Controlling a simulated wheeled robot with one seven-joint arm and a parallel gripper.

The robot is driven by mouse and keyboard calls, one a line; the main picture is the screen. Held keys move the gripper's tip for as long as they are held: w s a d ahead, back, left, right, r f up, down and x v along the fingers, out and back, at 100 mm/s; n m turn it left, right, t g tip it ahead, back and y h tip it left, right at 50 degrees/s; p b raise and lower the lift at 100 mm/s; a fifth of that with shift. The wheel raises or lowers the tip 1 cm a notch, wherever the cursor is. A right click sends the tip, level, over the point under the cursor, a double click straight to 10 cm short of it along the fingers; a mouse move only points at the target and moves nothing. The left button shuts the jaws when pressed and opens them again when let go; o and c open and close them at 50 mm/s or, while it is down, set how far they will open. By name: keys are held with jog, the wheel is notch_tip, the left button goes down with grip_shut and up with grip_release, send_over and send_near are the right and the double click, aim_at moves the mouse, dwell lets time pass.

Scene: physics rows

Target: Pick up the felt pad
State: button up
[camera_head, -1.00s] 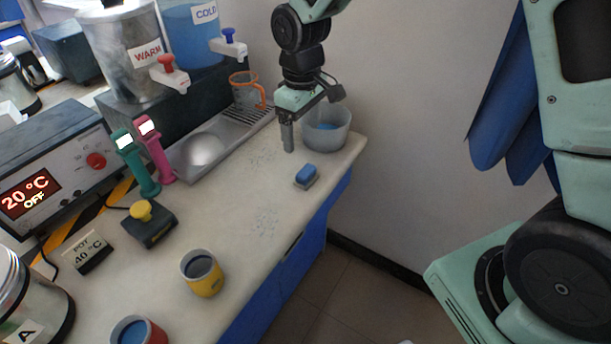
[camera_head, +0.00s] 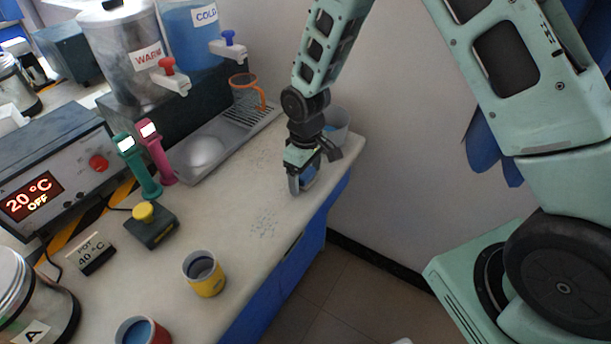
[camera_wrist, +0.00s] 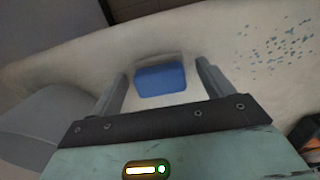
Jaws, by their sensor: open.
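The felt pad is a small block with a blue top and a grey underside. It lies on the pale counter (camera_head: 232,255) near its right edge. In the head view the pad (camera_head: 309,174) is partly hidden behind my gripper (camera_head: 300,187). In the wrist view the pad (camera_wrist: 160,79) sits between and a little beyond the two fingers. My gripper (camera_wrist: 163,84) is open and empty, with a finger to each side of the pad. I cannot tell whether either finger touches it.
A translucent tub (camera_head: 336,124) stands just behind my gripper; its grey side (camera_wrist: 40,125) shows in the wrist view. A drip tray (camera_head: 225,140) lies to the left. A yellow cup (camera_head: 204,274) stands nearer the front.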

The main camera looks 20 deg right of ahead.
aim_at(305, 172)
jog(key=c, duration=1.1)
jog(key=shift+o, duration=0.2)
notch_tip(305, 172, up, 10)
jog(key=shift+r+b, duration=0.1)
jog(key=shift+b, duration=0.25)
jog(key=o, duration=0.3)
jog(key=shift+c, duration=1)
jog(key=shift+a, duration=0.1)
jog(key=shift+c, duration=0.2)
